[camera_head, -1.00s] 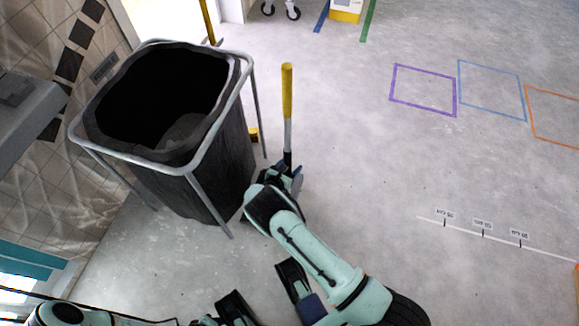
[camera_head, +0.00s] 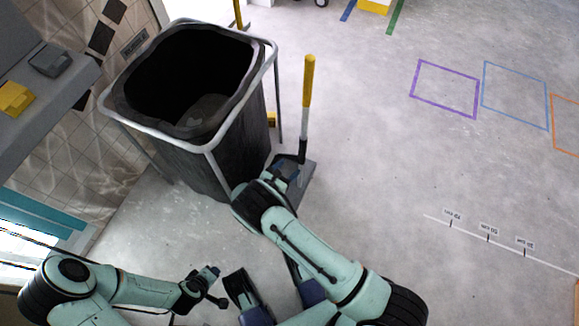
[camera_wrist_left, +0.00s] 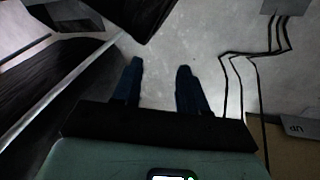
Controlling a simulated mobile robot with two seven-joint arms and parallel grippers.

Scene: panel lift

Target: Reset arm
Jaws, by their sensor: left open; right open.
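My right arm reaches up the middle of the head view. Its gripper (camera_head: 284,172) is open beside the foot of a long-handled tool (camera_head: 306,100) with a yellow grip, white shaft and dark grey base. I cannot tell whether they touch. My left gripper (camera_head: 215,286) is at the lower left of the head view, below the bin and apart from it. In the left wrist view its two dark blue fingers (camera_wrist_left: 158,85) are spread, with only floor between them.
A black bin (camera_head: 225,150) in a grey metal frame stands left of the tool. A grey counter (camera_head: 35,115) with a yellow object (camera_head: 15,98) is at the far left. Coloured outlines, including a purple one (camera_head: 445,90), mark open floor at right.

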